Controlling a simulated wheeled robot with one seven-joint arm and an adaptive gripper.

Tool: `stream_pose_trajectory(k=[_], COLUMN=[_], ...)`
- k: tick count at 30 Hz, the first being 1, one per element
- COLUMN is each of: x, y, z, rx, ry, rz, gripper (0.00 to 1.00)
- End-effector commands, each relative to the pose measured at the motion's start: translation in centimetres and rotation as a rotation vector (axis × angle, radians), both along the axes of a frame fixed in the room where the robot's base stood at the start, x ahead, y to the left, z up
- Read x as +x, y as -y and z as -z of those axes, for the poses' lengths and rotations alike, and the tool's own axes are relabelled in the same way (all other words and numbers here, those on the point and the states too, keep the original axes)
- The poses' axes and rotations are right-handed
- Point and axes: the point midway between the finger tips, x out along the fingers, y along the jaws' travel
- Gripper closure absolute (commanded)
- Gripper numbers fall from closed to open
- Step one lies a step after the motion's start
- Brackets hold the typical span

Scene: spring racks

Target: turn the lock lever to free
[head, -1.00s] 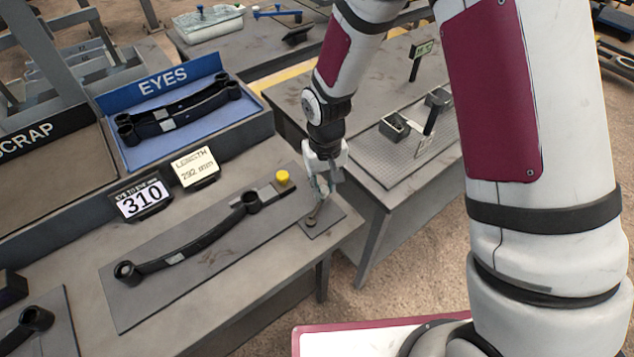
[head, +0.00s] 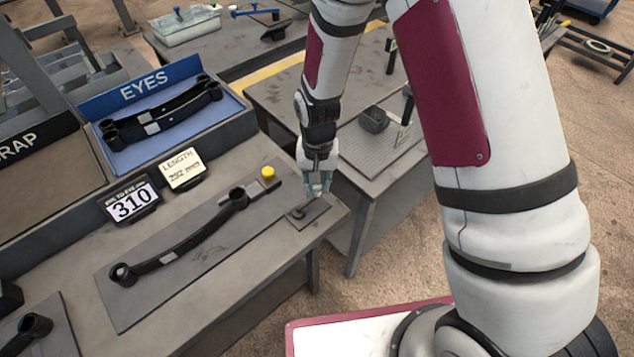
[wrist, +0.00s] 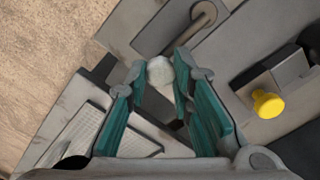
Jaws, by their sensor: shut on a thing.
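The lock lever shows as a pivot (head: 297,213) on a small dark plate (head: 312,216) at the right end of the bench. In the wrist view its bronze pivot (wrist: 204,14) is at the top, and a pale round knob (wrist: 160,71) sits between my fingertips. My gripper (head: 318,192) is low over the plate, shut on the knob. In the wrist view my gripper (wrist: 160,75) has a teal-padded finger on either side of the knob. The fingers hide most of the lever in the head view, so its exact angle is unclear.
A black eyed spring (head: 185,240) lies on a long plate left of the lever. A yellow knob (head: 268,172) on a block stands close behind the lever plate. A second table (head: 352,188) is to the right, across a gap.

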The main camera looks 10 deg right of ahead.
Motion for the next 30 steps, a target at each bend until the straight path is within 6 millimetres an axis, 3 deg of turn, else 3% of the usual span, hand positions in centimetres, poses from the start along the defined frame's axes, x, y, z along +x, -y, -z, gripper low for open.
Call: stream_pose_trajectory(k=[7, 8, 10, 22, 30], x=[-0.1, -0.1, -0.1, 0.0, 0.1], y=[0.0, 0.0, 0.0, 0.0, -0.1], z=[0.0, 0.0, 0.0, -0.4, -4.9], rx=[0.0, 0.0, 0.0, 0.0, 0.001], ry=[-0.003, -0.003, -0.003, 0.0, 0.003], rz=[0.003, 0.003, 0.002, 0.001, 0.0], gripper=[1.0, 0.74, 0.58, 0.57, 0.57])
